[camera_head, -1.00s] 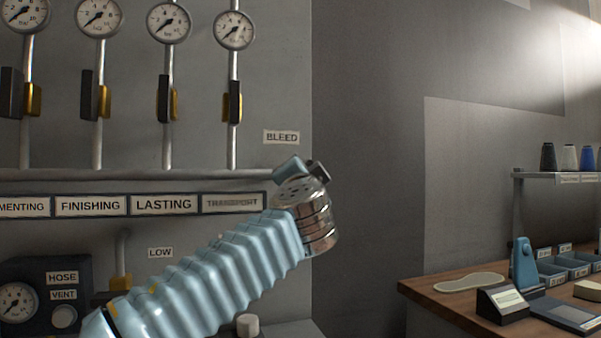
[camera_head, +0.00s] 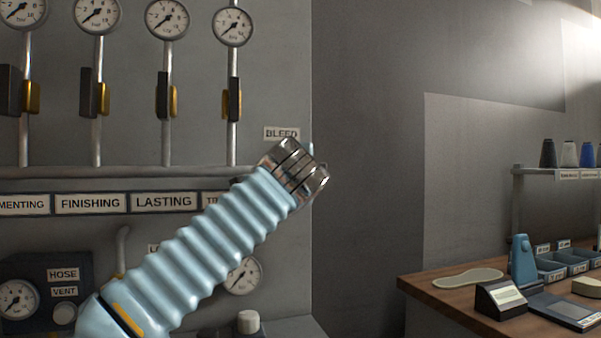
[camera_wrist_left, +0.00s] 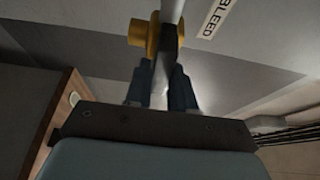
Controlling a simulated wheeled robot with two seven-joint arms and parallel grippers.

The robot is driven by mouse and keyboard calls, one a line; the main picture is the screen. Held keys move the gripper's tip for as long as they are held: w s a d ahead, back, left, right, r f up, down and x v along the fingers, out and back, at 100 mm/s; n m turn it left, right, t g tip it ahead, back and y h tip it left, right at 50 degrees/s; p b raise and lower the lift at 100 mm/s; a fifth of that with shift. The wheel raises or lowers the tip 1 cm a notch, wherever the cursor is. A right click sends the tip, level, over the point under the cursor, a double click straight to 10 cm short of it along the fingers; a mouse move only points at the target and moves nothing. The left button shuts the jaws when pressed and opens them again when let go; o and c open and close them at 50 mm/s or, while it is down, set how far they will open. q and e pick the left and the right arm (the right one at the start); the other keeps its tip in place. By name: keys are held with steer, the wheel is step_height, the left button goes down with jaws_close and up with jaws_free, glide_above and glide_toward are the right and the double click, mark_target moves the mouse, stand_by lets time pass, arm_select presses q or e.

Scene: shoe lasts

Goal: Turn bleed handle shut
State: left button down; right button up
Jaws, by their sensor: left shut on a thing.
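The bleed valve has a yellow body (camera_wrist_left: 143,36) on a grey pipe, at the top middle of the left wrist view. Its dark handle (camera_wrist_left: 167,45) runs down from it between my blue fingers. My left gripper (camera_wrist_left: 161,88) is shut on this handle. In the head view my pale blue ribbed left arm reaches up to the right, and its metal wrist (camera_head: 295,170) hides the fingers and the valve. The BLEED label (camera_head: 281,133) is just above the wrist, and it also shows in the left wrist view (camera_wrist_left: 213,18). My right gripper is not in view.
Several gauges and yellow valves with dark handles line the panel, above a horizontal pipe (camera_head: 130,173). Another gauge (camera_head: 243,276) and a white knob (camera_head: 248,322) are below the arm. A wooden bench (camera_head: 440,298) stands at the right, with clear space between.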

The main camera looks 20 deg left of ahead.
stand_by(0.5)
arm_select(q)
steer(key=c, duration=1)
jaws_free()
steer(key=shift+c, duration=0.2)
steer(key=b+v, duration=0.3)
steer(key=v, duration=1.1)
steer(key=shift+w+a, duration=0.1)
